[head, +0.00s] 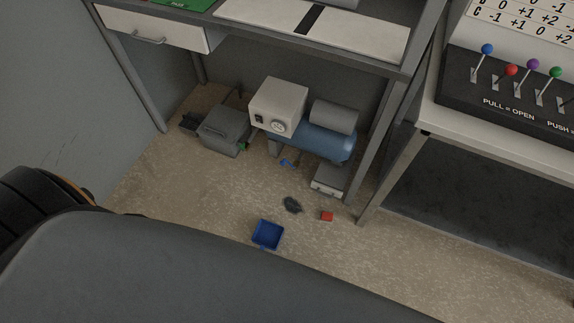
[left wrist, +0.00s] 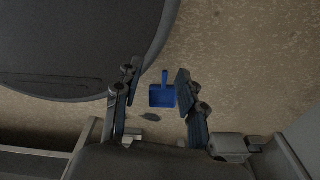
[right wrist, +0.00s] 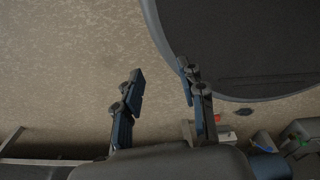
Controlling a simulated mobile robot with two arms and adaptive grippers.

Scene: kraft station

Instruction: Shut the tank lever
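A blue air tank (head: 318,139) with a grey motor on top stands on the floor under the workbench. A small blue lever-like part (head: 286,163) shows low in front of it; I cannot tell its position. On the right, a black panel (head: 455,88) holds several upright levers with blue, red, purple and green knobs, marked "PULL = OPEN" and "PUSH =". Which lever is the tank's cannot be read. My left gripper (left wrist: 158,68) is open and empty above the floor. My right gripper (right wrist: 160,72) is open and empty too. Neither gripper shows in the head view.
A blue dustpan (head: 267,234), a dark scrap (head: 292,205) and a red block (head: 327,216) lie on the floor. A beige box (head: 279,106) and a grey case (head: 224,130) are beside the tank. Bench legs frame this space. The floor in front is mostly clear.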

